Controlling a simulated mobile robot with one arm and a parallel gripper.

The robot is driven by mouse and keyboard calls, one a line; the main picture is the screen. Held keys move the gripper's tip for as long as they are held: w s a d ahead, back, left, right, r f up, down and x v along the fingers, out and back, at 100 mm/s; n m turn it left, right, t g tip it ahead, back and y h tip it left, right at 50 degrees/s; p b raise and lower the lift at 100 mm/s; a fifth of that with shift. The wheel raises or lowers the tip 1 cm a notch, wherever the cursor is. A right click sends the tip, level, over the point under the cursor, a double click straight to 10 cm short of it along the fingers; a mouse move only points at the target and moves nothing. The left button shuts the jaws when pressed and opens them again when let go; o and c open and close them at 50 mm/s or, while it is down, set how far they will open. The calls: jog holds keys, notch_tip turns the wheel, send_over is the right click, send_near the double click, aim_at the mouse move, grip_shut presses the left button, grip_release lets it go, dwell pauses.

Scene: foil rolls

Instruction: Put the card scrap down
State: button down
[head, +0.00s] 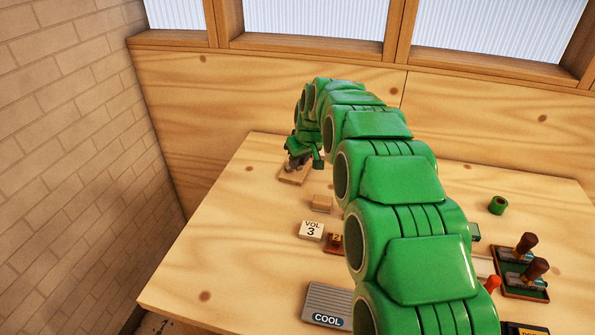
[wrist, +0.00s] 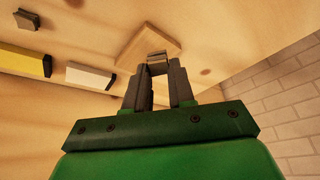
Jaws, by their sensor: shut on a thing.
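My gripper (head: 297,163) is at the far left of the table, low over a flat, light wooden square (head: 294,175). In the wrist view, my gripper (wrist: 158,72) has its two dark fingers closed on a small brownish piece, the card scrap (wrist: 157,56). The scrap shows at the fingertips, in front of the wooden square (wrist: 140,35). I cannot tell whether the scrap touches the square. In the head view the scrap is hidden by my gripper.
A small tan block (head: 321,203), a white "VOL 3" block (head: 311,231) and a brown block (head: 334,244) stand nearer. A grey "COOL" box (head: 328,303) is at the front. A green ring (head: 497,206) and a tray (head: 537,293) are right. A brick wall (head: 80,120) bounds the left.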

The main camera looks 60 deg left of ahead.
aim_at(295, 176)
jog(key=shift+w+a+f, duration=0.25)
jog(key=shift+a+f, duration=0.3)
jog(key=shift+f, duration=0.15)
jog(key=shift+w+a+f, duration=0.2)
jog(key=shift+a+f, duration=0.3)
jog(key=shift+f, duration=0.15)
jog(key=shift+f, duration=0.1)
jog(key=shift+a+f, duration=0.15)
jog(key=shift+a, duration=0.05)
jog(key=shift+w+a+f, duration=0.1)
jog(key=shift+f, duration=1.6)
jog(key=shift+f, duration=0.1)
jog(key=c, duration=1)
grip_release()
jog(key=shift+o, duration=0.2)
